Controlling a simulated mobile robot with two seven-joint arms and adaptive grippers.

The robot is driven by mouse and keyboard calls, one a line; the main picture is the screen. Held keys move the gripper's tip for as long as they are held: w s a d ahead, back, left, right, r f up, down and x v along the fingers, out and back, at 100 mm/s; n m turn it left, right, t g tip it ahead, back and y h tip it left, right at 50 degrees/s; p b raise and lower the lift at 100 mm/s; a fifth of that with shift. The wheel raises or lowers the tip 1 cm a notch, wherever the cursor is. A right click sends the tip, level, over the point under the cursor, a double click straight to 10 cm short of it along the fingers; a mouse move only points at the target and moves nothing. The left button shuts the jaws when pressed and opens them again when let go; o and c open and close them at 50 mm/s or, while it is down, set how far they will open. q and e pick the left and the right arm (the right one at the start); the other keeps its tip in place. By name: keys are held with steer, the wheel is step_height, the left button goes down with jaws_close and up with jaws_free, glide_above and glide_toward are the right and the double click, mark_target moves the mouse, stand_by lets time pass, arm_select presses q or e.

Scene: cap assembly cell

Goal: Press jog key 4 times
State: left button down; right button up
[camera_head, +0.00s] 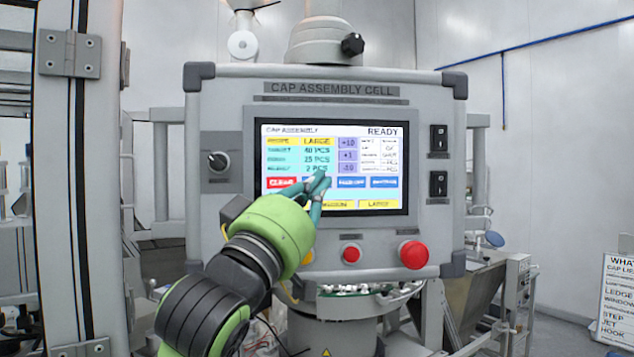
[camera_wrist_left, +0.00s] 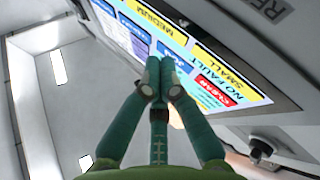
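The touch screen (camera_head: 268,150) of the cap assembly panel is lit and shows READY, with the recipe line reading LARGE. A row of keys crosses its lower middle: a red CLEAR key (camera_head: 282,183) and several blue keys, such as one (camera_head: 351,183) right of my fingers. In the left wrist view the fingertips (camera_wrist_left: 157,76) are together at the screen; contact cannot be told. My right gripper is out of view.
Below the screen are a red button (camera_head: 351,253) and a larger red mushroom button (camera_head: 414,254). A rotary knob (camera_head: 218,161) is on the panel's left, and two black switches (camera_head: 438,138) are on its right. A grey post (camera_head: 80,200) stands at the left.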

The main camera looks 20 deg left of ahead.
arm_select(q)
steer(key=shift+s+d, duration=0.3)
steer(key=shift+s, duration=0.3)
steer(key=s, duration=0.1)
steer(key=s+d, duration=0.1)
steer(key=s, duration=0.1)
steer(key=s+d, duration=0.1)
steer(key=shift+s, duration=0.3)
stand_by(4.1)
